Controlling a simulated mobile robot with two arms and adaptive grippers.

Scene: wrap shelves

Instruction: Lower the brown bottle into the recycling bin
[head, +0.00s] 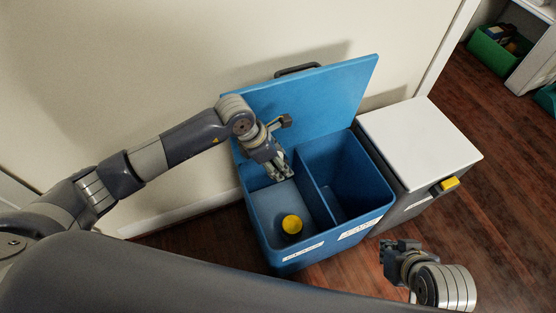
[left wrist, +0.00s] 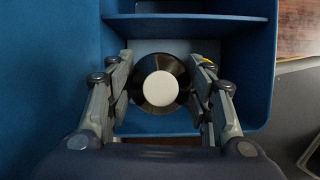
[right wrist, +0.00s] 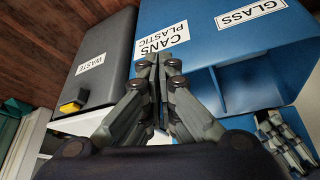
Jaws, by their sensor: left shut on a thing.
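The blue recycling bin (head: 283,256) stands open against the wall, its lid (head: 335,93) tilted back. A divider splits it into two compartments. My left gripper (head: 280,175) points down into the left compartment. In the left wrist view its fingers (left wrist: 160,90) are on either side of the brown bottle (left wrist: 160,112), which shows from above as a dark round body with a white cap. The bottle is hard to make out in the head view. My right gripper (head: 388,254) is away to the front right; in the right wrist view its fingertips (right wrist: 160,65) are together and empty.
A round yellow-topped thing (head: 292,225) sits in the left compartment, nearer the front. The right compartment (head: 343,175) looks empty. A grey waste bin (head: 398,205) with a white lid (head: 420,140) stands close on the right. Wooden floor lies open in front.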

